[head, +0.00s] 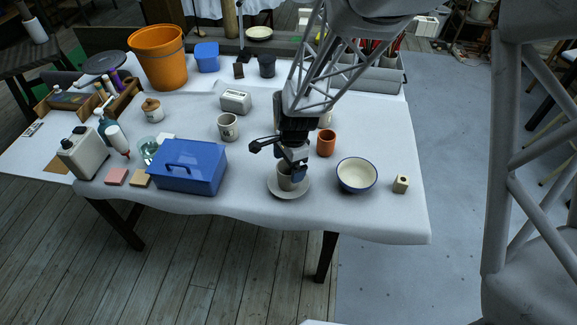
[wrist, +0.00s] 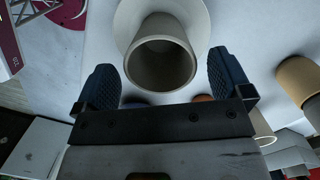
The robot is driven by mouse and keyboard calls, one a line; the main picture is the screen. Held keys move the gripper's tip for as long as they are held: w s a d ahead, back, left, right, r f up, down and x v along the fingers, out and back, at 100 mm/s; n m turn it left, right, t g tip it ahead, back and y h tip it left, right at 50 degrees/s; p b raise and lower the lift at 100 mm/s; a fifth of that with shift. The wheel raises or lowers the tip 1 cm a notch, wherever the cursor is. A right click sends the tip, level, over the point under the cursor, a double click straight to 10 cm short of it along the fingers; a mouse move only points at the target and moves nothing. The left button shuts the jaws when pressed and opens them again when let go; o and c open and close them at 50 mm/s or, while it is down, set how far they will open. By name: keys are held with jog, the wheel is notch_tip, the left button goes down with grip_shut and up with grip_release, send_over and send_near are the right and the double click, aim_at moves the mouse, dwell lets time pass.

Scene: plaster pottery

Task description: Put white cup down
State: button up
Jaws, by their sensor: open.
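A pale cup (head: 284,180) stands upright on a light saucer (head: 304,190) near the front edge of the table, partly hidden by my gripper (head: 293,170). In the wrist view, the cup (wrist: 160,68) shows its round open mouth, with the saucer (wrist: 127,22) behind it. My gripper (wrist: 162,66) is open there, with one dark finger on each side of the cup and a visible gap to both.
A blue lidded box (head: 190,168) stands to the left of the saucer. A blue-rimmed bowl (head: 357,175) and a terracotta cup (head: 326,143) are close on the right. A decorated mug (head: 228,127) stands further back.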

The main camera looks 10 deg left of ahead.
notch_tip(320, 180, up, 11)
jog(key=d, duration=0.1)
jog(key=shift+w, duration=0.4)
dwell(0.6)
jog(key=shift+d+r, duration=0.1)
jog(key=s+d+r+n+t, duration=0.1)
jog(key=s+d+r+n, duration=0.25)
jog(key=d+r, duration=0.35)
jog(key=s+d+r+n+t, duration=0.15)
jog(key=s+d+r, duration=0.3)
jog(key=d, duration=0.45)
jog(key=s+d+r+n, duration=0.1)
jog(key=s+d+n, duration=0.1)
jog(key=s+d, duration=0.3)
jog(key=s+d+r+n+h, duration=0.1)
jog(key=s+d+r+n, duration=0.1)
jog(key=s+d, duration=0.3)
jog(key=s+n+t, duration=0.1)
jog(key=s, duration=0.3)
jog(key=shift+d+r, duration=0.3)
